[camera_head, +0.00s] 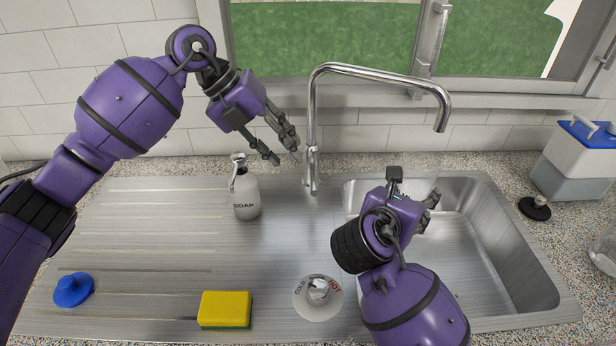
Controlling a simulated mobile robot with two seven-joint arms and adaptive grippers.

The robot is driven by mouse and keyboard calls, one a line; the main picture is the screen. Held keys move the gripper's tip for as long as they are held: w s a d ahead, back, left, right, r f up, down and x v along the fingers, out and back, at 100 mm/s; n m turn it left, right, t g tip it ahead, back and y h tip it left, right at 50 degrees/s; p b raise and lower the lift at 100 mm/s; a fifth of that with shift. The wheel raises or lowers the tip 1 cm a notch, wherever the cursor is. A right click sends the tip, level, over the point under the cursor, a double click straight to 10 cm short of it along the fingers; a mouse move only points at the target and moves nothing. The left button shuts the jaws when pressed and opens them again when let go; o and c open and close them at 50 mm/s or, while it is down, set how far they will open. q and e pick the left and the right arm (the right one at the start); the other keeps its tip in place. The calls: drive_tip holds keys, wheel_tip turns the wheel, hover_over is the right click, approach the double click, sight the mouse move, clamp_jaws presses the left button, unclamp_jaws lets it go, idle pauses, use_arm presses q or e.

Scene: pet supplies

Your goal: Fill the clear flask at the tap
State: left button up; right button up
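The chrome tap (313,120) arches over the sink, its spout pointing down at the right. No water stream shows. A round control knob (318,298) marked COLD and HOT sits at the front of the drainboard. My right gripper (432,200) is over the sink, below and slightly left of the spout. It appears shut on the clear flask (418,164), a faint see-through shape behind it; the gripper hides much of it. My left gripper (287,157) is open and empty, raised left of the tap's column, behind the soap bottle.
A soap bottle (246,197), yellow sponge (225,309) and blue plug (73,290) stand on the drainboard (150,235). Right of the sink basin (520,255) are a black stopper (535,207), a blue-handled container (580,165) and a cut-off clear vessel (604,252).

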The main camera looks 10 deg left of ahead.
sight(311, 181)
use_arm(q)
drive_tip(key=x, duration=1)
drive_tip(key=shift+d, duration=0.15)
clamp_jaws()
